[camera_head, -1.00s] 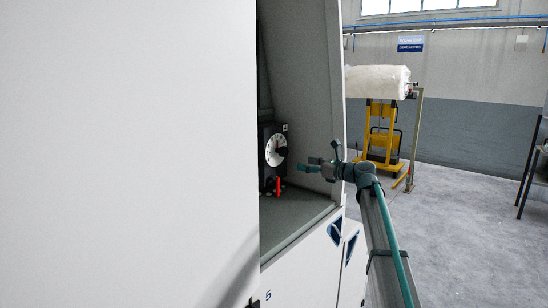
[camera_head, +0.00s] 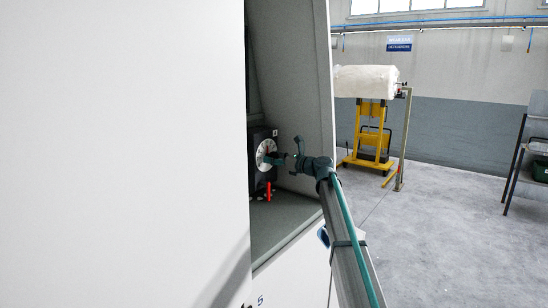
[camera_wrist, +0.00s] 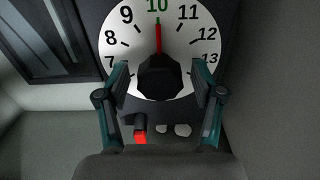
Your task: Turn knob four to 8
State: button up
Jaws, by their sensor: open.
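The knob is a black faceted grip (camera_wrist: 160,77) in the middle of a white dial (camera_wrist: 122,45) with black numbers. Its red pointer (camera_wrist: 158,40) stands at the green 10 at the top; the 8 is at the left of the dial. In the head view the white dial (camera_head: 262,154) sits on a dark box inside the recess. My gripper (camera_wrist: 160,82) is open, with one finger on each side of the knob. I cannot tell whether the fingers touch it.
A red-tipped lever (camera_wrist: 140,132) and two pale round parts (camera_wrist: 175,129) are below the dial. The recess's side wall (camera_head: 308,100) is close on the right, and a large white panel (camera_head: 120,150) covers the left. A yellow lift (camera_head: 370,140) stands far back.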

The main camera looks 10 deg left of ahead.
jog(key=c, duration=1.1)
jog(key=shift+c, duration=0.3)
jog(key=shift+f+n+b, duration=0.1)
jog(key=shift+n+b, duration=0.3)
jog(key=shift+b, duration=0.05)
jog(key=shift+f+n+b, duration=0.1)
jog(key=shift+n+b, duration=0.8)
jog(key=shift+b, duration=0.2)
jog(key=n+b, duration=0.3)
jog(key=shift+w+b, duration=0.1)
jog(key=shift+b, duration=0.3)
jog(key=n+b, duration=0.3)
jog(key=shift+n, duration=0.4)
jog(key=shift+r+n+b, duration=0.2)
jog(key=shift+n+b, duration=1.1)
